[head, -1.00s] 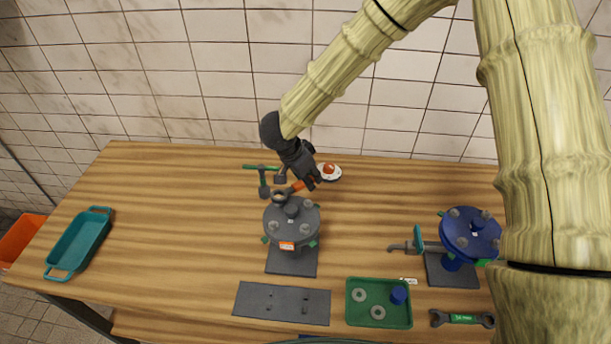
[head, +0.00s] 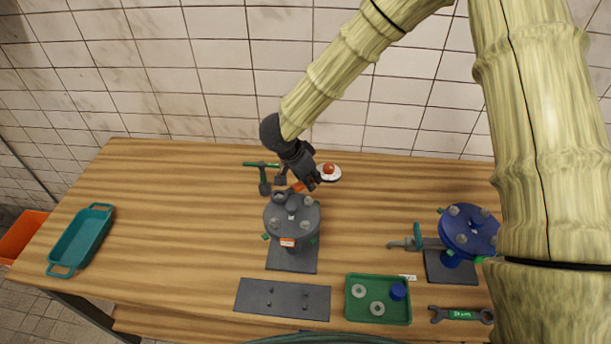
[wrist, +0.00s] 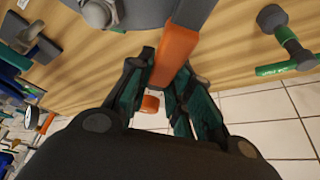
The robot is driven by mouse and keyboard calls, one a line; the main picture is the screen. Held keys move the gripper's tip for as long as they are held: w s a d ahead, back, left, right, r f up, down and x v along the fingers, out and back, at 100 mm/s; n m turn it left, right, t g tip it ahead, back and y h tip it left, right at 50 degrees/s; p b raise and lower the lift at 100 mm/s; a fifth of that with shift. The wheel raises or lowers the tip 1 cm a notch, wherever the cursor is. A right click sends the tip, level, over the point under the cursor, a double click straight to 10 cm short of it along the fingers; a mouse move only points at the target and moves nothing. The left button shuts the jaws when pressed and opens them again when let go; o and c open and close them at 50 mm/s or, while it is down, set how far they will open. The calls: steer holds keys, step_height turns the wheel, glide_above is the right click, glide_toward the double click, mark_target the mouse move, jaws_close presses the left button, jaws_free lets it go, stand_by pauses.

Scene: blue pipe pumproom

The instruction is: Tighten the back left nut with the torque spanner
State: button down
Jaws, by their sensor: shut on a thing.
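A grey round flange (head: 292,222) with an orange label and several nuts on top stands on a grey base at the middle of the bench. My gripper (head: 308,183) is behind it, shut on the orange handle of the torque spanner (head: 297,188). The orange handle also shows between the fingers (wrist: 165,78) in the wrist view (wrist: 177,52). The spanner's dark ring end lies over the back left of the flange, where it hides the back left nut. I cannot tell whether the ring is fully seated around that nut.
A green-handled hammer (head: 264,178) and a plate with a red item (head: 328,171) lie near my gripper. A blue flange (head: 469,235) stands right. A green tray (head: 378,315), grey plate (head: 283,298) and green-labelled spanner (head: 460,314) lie in front. The bench's left side is mostly clear around a teal tray (head: 80,240).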

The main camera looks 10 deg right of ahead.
steer(key=shift+s+f, duration=0.15)
steer(key=shift+f, duration=0.2)
stand_by(0.3)
steer(key=shift+r+p, duration=0.25)
steer(key=shift+p, duration=0.05)
steer(key=shift+d+r+p, duration=0.1)
steer(key=shift+r+p, duration=0.25)
steer(key=shift+r, duration=0.2)
steer(key=shift+w, duration=0.3)
steer(key=shift+w+f+n, duration=0.1)
steer(key=shift+w+n, duration=0.2)
steer(key=shift+s+a, duration=0.2)
steer(key=shift+s, duration=0.05)
stand_by(0.3)
steer(key=shift+f, duration=0.5)
steer(key=shift+s+f, duration=0.2)
steer(key=shift+f, duration=0.2)
stand_by(0.4)
steer(key=shift+r, duration=0.2)
